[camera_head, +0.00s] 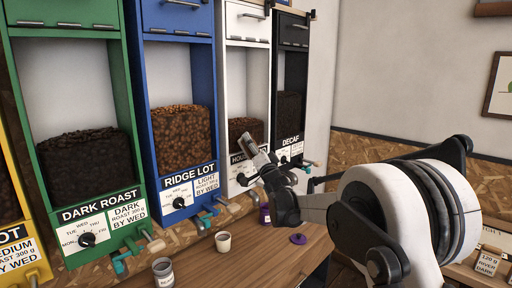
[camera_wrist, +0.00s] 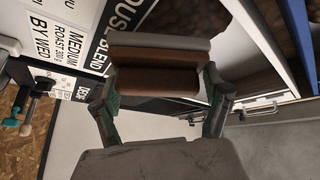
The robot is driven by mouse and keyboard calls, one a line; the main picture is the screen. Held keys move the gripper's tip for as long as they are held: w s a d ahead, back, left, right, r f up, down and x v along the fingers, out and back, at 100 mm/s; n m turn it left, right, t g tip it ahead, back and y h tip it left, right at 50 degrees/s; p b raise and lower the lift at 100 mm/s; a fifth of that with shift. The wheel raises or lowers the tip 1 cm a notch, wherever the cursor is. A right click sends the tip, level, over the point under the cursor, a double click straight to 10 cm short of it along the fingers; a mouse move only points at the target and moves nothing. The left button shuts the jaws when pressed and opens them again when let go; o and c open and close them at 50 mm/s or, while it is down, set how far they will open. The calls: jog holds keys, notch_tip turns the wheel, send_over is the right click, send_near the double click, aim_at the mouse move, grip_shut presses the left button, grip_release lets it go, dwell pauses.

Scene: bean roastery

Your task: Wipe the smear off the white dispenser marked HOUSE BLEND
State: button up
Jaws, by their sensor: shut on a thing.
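The white dispenser (camera_head: 246,78) stands between the blue and black ones, with dark beans behind its window. In the head view my gripper (camera_head: 266,165) covers much of its HOUSE label. My gripper is shut on a grey-and-brown block (camera_head: 249,146), held tilted at the label. In the wrist view the block (camera_wrist: 155,65) lies across between both fingers of my gripper (camera_wrist: 160,76), over part of the white front (camera_wrist: 85,17) and its BLEND lettering. I cannot tell whether the block touches the front. I cannot make out the smear; the block and gripper hide part of the front.
Blue RIDGE LOT (camera_head: 186,62), green DARK ROAST (camera_head: 75,75) and black DECAF (camera_head: 291,65) dispensers stand alongside. Teal-handled outlets (camera_head: 207,218) stick out below. A jar (camera_head: 163,272), a white cup (camera_head: 223,242), a purple container (camera_head: 265,214) and a purple lid (camera_head: 298,239) are on the wooden counter (camera_head: 250,262).

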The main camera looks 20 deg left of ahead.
jog(key=shift+w+a, duration=0.4)
jog(key=shift+a, duration=0.45)
dwell(0.6)
jog(key=shift+w+d+b, duration=0.35)
jog(key=shift+w+d, duration=0.15)
jog(key=shift+w, duration=0.4)
jog(key=shift+w+d+b, duration=0.3)
jog(key=shift+w+d, duration=0.15)
jog(key=shift+w, duration=0.45)
jog(key=shift+a+b, duration=0.15)
jog(key=shift+b, duration=0.15)
jog(key=shift+s, duration=0.1)
jog(key=shift+s+a+r+b, duration=0.1)
jog(key=shift+s+a+b, duration=0.3)
jog(key=shift+s, duration=0.45)
jog(key=shift+s+a+b, duration=0.2)
jog(key=shift+s+a, duration=0.3)
jog(key=shift+s, duration=0.35)
